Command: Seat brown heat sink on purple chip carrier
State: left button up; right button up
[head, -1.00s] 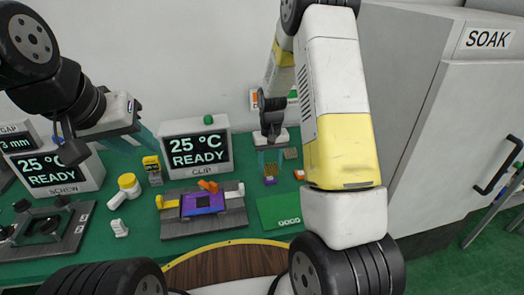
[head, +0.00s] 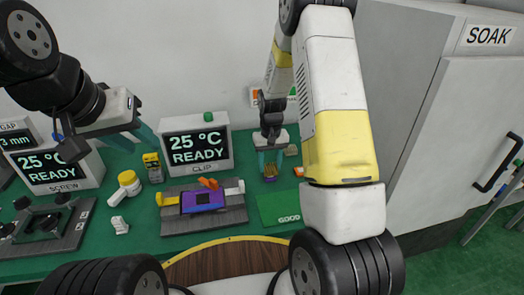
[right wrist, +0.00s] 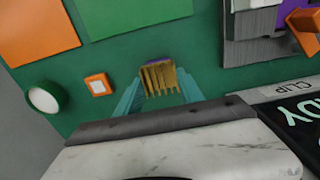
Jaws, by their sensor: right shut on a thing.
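The brown heat sink (head: 270,173), with tall fins, is between the teal fingers of my right gripper (head: 270,163), which is shut on it. The right wrist view shows the heat sink (right wrist: 160,78) between the two fingers, with a purple edge at its far side. I cannot tell whether it touches the table. The purple chip carrier (head: 202,201) lies on the grey clip fixture (head: 235,212), left of the right gripper, with a dark square on top. An orange lever (head: 208,183) stands behind it. My left gripper (head: 134,138) is open and empty, above the table at left.
The CLIP display (head: 197,150) stands behind the fixture, and the screw fixture (head: 70,228) is at left. A green GOOD mat (head: 279,208) and an orange square (right wrist: 98,86) are near the heat sink.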

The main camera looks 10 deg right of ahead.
jog(key=shift+f, duration=0.25)
jog(key=shift+f, duration=0.3)
jog(key=o, duration=1.9)
jog(key=shift+o, duration=0.2)
jog(key=shift+r, duration=3.5)
